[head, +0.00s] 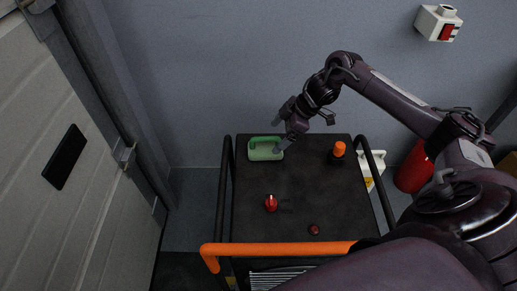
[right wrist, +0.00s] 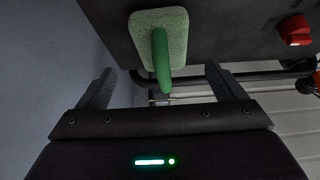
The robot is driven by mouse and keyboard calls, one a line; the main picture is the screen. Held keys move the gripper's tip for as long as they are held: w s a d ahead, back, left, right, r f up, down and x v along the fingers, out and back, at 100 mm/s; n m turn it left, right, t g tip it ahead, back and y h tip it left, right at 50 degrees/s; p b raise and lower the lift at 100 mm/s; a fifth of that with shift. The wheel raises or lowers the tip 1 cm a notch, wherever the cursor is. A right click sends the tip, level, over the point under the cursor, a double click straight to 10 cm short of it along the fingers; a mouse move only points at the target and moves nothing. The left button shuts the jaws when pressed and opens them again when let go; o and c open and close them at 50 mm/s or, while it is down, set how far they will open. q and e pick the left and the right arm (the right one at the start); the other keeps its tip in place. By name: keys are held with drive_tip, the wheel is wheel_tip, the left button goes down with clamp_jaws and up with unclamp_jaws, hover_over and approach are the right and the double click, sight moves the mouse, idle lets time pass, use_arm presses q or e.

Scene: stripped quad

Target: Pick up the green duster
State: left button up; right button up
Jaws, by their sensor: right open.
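The green duster (head: 262,154) lies at the far left corner of the dark cart top (head: 315,190). It is a pale green pad with a darker green handle. In the right wrist view the duster (right wrist: 172,40) is ahead of the jaws, its handle pointing towards the space between them. My right gripper (head: 277,136) is above and close to the duster at the cart's far side. The left gripper is not seen.
A red item (head: 271,203) and a small dark red item (head: 314,229) lie nearer on the cart. An orange-capped bottle (head: 338,152) stands at the far right. An orange handle bar (head: 285,248) crosses the near edge. A wall is behind. The cart's middle is clear.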

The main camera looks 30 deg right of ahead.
sight(268, 147)
drive_tip(key=shift+w+a+f, duration=0.1)
drive_tip(key=shift+a+f, duration=0.05)
drive_tip(key=shift+f, duration=0.25)
drive_tip(key=x, duration=0.4)
drive_tip(key=shift+a+f+b, duration=0.15)
drive_tip(key=shift+a+b, duration=0.05)
drive_tip(key=shift+b, duration=0.1)
drive_tip(key=shift+f, duration=0.2)
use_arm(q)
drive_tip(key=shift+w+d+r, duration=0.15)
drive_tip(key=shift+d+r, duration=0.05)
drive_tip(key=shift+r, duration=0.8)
use_arm(e)
drive_tip(key=c, duration=1.1)
drive_tip(key=shift+r, duration=0.15)
